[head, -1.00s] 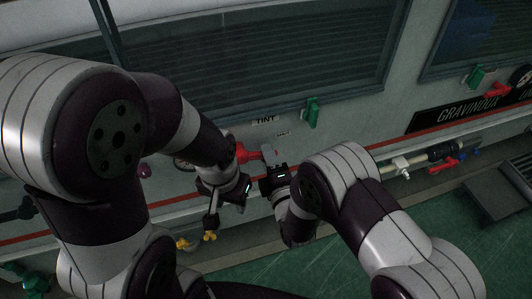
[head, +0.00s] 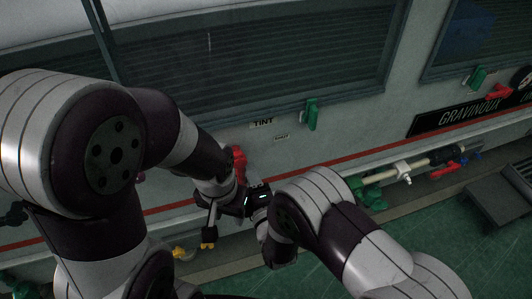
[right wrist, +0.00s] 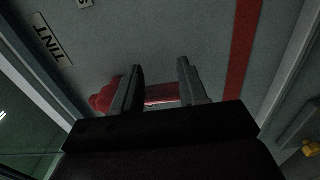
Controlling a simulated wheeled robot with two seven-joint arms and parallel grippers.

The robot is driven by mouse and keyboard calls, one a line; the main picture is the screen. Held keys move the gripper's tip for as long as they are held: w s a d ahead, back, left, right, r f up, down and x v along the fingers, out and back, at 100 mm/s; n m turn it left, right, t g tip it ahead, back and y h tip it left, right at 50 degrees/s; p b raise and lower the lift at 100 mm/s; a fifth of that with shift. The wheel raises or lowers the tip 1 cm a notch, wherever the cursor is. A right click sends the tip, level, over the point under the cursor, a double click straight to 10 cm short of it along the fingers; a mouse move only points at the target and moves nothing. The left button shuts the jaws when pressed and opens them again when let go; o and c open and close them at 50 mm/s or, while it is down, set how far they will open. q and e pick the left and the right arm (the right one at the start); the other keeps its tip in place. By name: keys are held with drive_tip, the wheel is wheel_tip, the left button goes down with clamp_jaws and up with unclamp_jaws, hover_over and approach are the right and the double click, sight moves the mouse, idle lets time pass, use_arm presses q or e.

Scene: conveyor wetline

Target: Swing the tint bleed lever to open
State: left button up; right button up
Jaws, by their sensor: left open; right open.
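A red lever (head: 238,165) stands out from the pale wall below the TINT label (head: 263,123), partly hidden by my left wrist. In the right wrist view, the red lever (right wrist: 160,94) shows in the gap between the fingers of my open right gripper (right wrist: 160,82), with a rounded red part (right wrist: 104,97) outside the left finger. I cannot tell whether the fingers touch it. In the head view, the right fingertips are hidden. My left gripper (head: 209,238) is open, low and left of the lever, close beside the right gripper's body.
A green handle (head: 311,115) is on the wall right of the label. A pipe with a white valve (head: 403,169) and a red handle (head: 444,171) runs low at the right. A yellow fitting (head: 181,252) is low on the left.

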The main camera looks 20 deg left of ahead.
drive_tip(key=shift+s+a+r, duration=0.1)
drive_tip(key=shift+a+r, duration=0.2)
drive_tip(key=shift+r, duration=0.05)
drive_tip(key=p+v, duration=0.2)
drive_tip(key=v, duration=0.5)
drive_tip(key=shift+d+p, duration=0.15)
drive_tip(key=shift+p, duration=0.15)
drive_tip(key=shift+f, duration=0.15)
